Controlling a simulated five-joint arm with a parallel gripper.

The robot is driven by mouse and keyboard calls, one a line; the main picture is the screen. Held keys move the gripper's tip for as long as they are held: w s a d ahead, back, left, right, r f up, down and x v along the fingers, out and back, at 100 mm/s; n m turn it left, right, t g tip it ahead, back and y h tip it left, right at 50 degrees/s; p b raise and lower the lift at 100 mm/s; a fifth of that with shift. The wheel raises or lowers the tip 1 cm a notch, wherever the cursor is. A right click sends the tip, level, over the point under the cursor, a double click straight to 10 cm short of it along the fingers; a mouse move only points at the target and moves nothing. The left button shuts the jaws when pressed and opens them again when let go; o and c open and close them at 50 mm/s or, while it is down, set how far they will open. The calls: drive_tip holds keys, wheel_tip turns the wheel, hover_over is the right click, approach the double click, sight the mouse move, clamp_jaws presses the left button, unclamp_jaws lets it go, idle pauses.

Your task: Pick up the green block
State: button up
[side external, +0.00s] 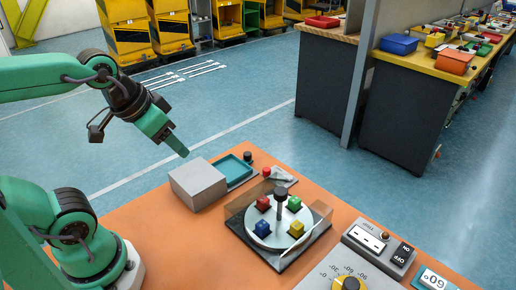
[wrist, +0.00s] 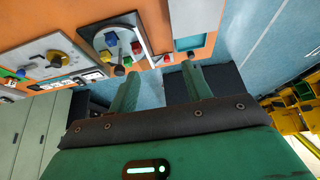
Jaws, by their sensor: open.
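The green block (side external: 294,204) sits on a round pale turntable (side external: 262,239), at its far right side. Red (side external: 263,203), yellow (side external: 296,229) and blue (side external: 262,228) blocks share the disc around a dark central post (side external: 281,195). A see-through wall (side external: 318,228) stands at the disc's edge. My gripper (side external: 178,150) is high above the left of the bench, well apart from the turntable. In the wrist view my gripper (wrist: 160,73) has its fingers apart with nothing between them. The turntable (wrist: 119,34) shows there at the upper left, the green block small near its lower edge.
A grey box (side external: 198,184) and a shallow teal tray (side external: 235,170) stand left of the turntable. A red button (side external: 266,170) and a black knob (side external: 248,157) are behind it. A switch panel (side external: 379,249) and yellow dial (side external: 347,284) occupy the front right.

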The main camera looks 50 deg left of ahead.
drive_tip(key=w, duration=0.1)
drive_tip(key=g, duration=0.5)
hover_over(294, 200)
drive_tip(key=f, duration=1.2)
drive_tip(key=shift+s+a+f, duration=0.15)
drive_tip(key=shift+a+f, duration=0.25)
drive_tip(key=shift+w+d+f+g, duration=0.2)
drive_tip(key=shift+d+f+g, duration=0.15)
drive_tip(key=shift+f, duration=0.2)
drive_tip(key=shift+f, duration=0.1)
drive_tip(key=shift+s+f, duration=0.1)
drive_tip(key=shift+f, duration=3.65)
